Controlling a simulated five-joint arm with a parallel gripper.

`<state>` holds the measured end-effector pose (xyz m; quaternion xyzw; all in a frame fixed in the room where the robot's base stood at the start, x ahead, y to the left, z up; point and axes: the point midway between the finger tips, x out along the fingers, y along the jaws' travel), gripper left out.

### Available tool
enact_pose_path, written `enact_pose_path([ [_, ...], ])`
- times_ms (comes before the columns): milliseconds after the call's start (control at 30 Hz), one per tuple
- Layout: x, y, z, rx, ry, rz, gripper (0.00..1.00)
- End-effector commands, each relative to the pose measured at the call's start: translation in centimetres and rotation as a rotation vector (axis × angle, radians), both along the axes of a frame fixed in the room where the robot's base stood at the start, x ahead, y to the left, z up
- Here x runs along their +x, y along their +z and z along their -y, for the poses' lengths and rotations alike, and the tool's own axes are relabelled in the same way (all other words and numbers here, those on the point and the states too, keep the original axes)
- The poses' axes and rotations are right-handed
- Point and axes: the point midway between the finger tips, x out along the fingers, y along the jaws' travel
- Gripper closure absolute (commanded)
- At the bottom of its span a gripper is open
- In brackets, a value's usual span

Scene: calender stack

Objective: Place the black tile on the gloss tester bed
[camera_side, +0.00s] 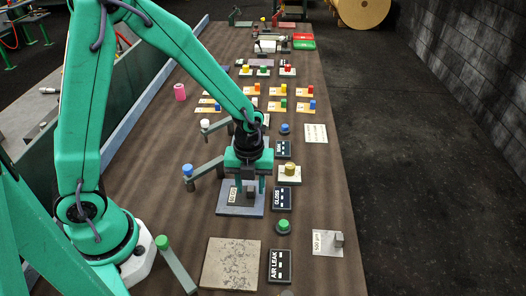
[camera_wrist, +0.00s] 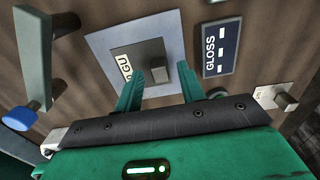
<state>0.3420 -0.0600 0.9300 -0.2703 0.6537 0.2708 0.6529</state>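A dark grey tile with a white "GU" label and a grey knob (camera_wrist: 158,72) lies flat on a pale blue-grey plate (camera_wrist: 105,42), which looks like the gloss tester bed. The plate (camera_side: 226,211) also shows in the side view, left of the black GLOSS sign (camera_side: 286,198). My gripper (camera_wrist: 160,88) is open above the tile, with one green finger on each side of the knob and gaps visible. In the side view my gripper (camera_side: 250,188) hangs over the plate and partly hides the tile.
A blue-knobbed lever (camera_side: 188,170) stands left of the plate. A speckled slab (camera_side: 230,264) and a green-tipped lever (camera_side: 163,243) lie in front.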

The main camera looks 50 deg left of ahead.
Motion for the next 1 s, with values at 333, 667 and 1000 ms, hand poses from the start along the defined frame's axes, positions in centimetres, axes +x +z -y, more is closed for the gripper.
enact_pose_path([
  [333, 0.1, 2.8, 0.0, -0.001, 0.0, 0.005, 0.61],
  [667, 0.1, 7.9, 0.0, -0.001, 0.0, 0.006, 0.61],
  [1000, 0.1, 11.7, 0.0, -0.001, 0.0, 0.002, 0.61],
])
